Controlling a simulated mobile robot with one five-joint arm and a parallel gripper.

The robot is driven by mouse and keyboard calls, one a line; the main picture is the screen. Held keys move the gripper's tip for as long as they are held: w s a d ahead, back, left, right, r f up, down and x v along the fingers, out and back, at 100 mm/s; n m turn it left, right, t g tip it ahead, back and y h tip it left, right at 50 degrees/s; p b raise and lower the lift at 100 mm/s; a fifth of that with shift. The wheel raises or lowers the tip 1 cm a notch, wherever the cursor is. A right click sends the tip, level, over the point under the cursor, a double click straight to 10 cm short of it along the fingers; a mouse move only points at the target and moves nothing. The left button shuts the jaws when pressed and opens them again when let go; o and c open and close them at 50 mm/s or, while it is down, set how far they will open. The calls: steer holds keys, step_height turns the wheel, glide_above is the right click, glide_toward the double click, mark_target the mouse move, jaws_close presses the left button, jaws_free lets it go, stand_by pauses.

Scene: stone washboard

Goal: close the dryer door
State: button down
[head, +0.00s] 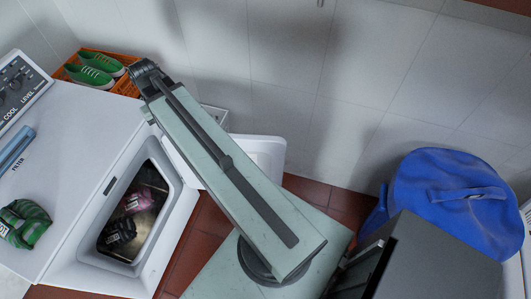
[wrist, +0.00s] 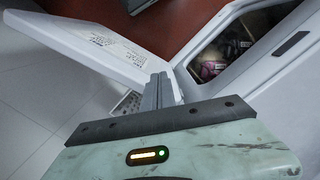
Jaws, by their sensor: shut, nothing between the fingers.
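The white dryer (head: 75,225) stands at the left in the head view, its opening facing right. Its door (head: 268,152) is swung open and stands out from the dryer, partly hidden behind my arm. The door's inner face with printed labels also shows in the wrist view (wrist: 75,38). My gripper (wrist: 160,78) is shut and empty, with its fingers in front of the door's end nearest the dryer opening. I cannot tell whether they touch it. The gripper is hidden in the head view.
Dark and pink items (head: 130,215) lie inside the drum. Green shoes (head: 96,65) sit in an orange crate (head: 80,78) behind the dryer. A green striped item (head: 25,222) lies on the dryer top. A blue bag (head: 450,200) stands at right. Red floor tiles show around the door.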

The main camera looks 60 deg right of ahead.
steer(key=s+d+f+m+y+b, duration=0.1)
steer(key=s+d+f+m+b, duration=0.15)
steer(key=d+f, duration=0.45)
steer(key=s+d+f+m+b, duration=0.2)
steer(key=s+d+f+b, duration=0.15)
steer(key=d, duration=0.65)
steer(key=s+d+f+m+y+b, duration=0.1)
steer(key=s+d+f+m+b, duration=0.15)
steer(key=s+d, duration=0.45)
steer(key=s+d+f+m+b, duration=0.25)
steer(key=s+d+b, duration=0.2)
steer(key=d, duration=0.45)
steer(key=s+a+f+b, duration=0.2)
steer(key=a+f+b, duration=0.1)
steer(key=f+b, duration=0.1)
steer(key=s+a+f+n+b, duration=0.1)
steer(key=s+a+f+b, duration=0.1)
steer(key=f+b, duration=0.3)
steer(key=shift+a+f+g, duration=0.3)
steer(key=shift+a+f, duration=0.1)
steer(key=shift+a, duration=0.1)
